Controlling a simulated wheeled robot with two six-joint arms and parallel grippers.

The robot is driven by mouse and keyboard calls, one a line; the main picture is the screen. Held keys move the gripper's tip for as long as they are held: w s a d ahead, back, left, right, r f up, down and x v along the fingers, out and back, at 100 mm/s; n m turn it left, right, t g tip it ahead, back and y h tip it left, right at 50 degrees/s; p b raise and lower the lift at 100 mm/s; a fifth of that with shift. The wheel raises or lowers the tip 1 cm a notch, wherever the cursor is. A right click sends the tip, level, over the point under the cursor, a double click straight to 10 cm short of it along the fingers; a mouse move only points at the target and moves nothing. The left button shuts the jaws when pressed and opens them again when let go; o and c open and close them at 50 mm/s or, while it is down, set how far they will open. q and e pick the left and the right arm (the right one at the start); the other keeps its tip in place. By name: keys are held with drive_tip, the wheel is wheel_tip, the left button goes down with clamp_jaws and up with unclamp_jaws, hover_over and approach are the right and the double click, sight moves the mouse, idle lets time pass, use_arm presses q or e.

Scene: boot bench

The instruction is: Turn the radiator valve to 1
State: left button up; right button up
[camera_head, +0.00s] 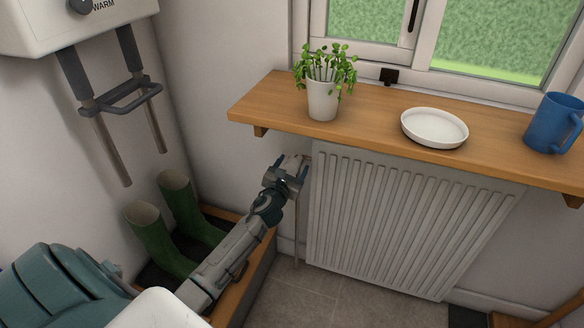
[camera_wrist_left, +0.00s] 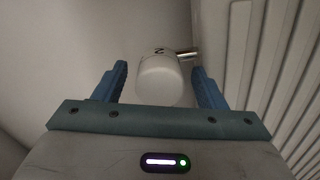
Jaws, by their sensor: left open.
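The radiator valve (camera_wrist_left: 160,82) is a white rounded knob in the left wrist view, with a metal pipe stub (camera_wrist_left: 188,55) running from it toward the radiator. A dark digit that looks like a 2 shows at its far edge. My left gripper (camera_wrist_left: 166,88) is open, with one blue finger on each side of the knob and a visible gap to each. In the head view my left gripper (camera_head: 288,170) is at the radiator's upper left corner and hides the valve. The white ribbed radiator (camera_head: 400,215) hangs under the shelf. My right gripper is not in view.
A wooden shelf (camera_head: 375,105) sits above the radiator, carrying a potted plant (camera_head: 322,98), a white dish (camera_head: 434,127) and a blue mug (camera_head: 553,124). Green boots (camera_head: 155,238) stand in a wooden tray beneath my left arm. A boot warmer (camera_head: 120,95) hangs on the left wall.

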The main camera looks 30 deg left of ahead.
use_arm(q)
drive_tip(key=c, duration=1)
